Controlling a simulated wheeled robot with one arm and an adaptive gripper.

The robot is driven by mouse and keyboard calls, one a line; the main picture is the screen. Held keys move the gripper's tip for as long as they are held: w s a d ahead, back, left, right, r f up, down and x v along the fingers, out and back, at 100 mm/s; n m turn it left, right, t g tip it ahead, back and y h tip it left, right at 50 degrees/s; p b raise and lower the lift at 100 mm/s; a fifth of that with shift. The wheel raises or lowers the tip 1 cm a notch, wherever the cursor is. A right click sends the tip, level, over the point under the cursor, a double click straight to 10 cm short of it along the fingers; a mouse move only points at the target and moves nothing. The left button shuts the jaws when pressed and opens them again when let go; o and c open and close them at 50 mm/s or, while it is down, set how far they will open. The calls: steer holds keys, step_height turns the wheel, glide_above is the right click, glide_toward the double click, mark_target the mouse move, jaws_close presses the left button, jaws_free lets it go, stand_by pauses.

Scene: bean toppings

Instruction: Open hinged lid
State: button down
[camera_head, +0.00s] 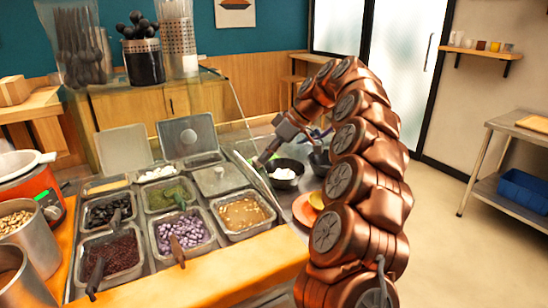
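A grey metal lid (218,181) with a small knob lies flat over one pan in the topping counter. A second grey lid (187,136) with a round dark knob stands raised at the back. A plain grey lid (123,150) stands raised to its left. My gripper (262,160) is at the end of my copper arm, to the right of the flat lid and a little higher in the picture, apart from it. It is small and partly behind the clear guard edge, so its fingers do not show clearly.
Open pans hold dark beans (108,211), purple cubes (183,232) and tan topping (241,214). A slanted clear guard (238,115) rises behind the counter. Steel pots (32,240) stand at left.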

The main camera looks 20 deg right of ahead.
steer(key=c, duration=1.7)
jaws_free()
steer(key=shift+w+d+f, duration=0.15)
steer(key=shift+w+f, duration=0.05)
steer(key=shift+f, duration=0.35)
steer(key=shift+w+d+f, duration=0.1)
steer(key=shift+w+f, duration=0.1)
steer(key=shift+f, duration=0.3)
steer(key=shift+c, duration=0.2)
steer(key=shift+o, duration=0.7)
steer(key=shift+w+a+f, duration=0.2)
steer(key=shift+w+a, duration=0.05)
steer(key=shift+a, duration=0.25)
steer(key=o, duration=0.3)
steer(key=shift+w+f, duration=0.2)
steer(key=shift+w, duration=0.1)
steer(key=o, duration=0.7)
steer(key=shift+w+d+f, duration=0.1)
steer(key=shift+w+d, duration=0.15)
steer(key=shift+w, duration=0.3)
steer(key=shift+s+r, duration=0.2)
steer(key=shift+s, duration=0.05)
steer(key=shift+c, duration=1)
steer(key=shift+s+a+r, duration=0.1)
steer(key=shift+s+r, duration=0.15)
steer(key=shift+s, duration=0.05)
steer(key=v, duration=0.7)
steer(key=shift+w, duration=0.25)
steer(key=shift+s+r, duration=0.15)
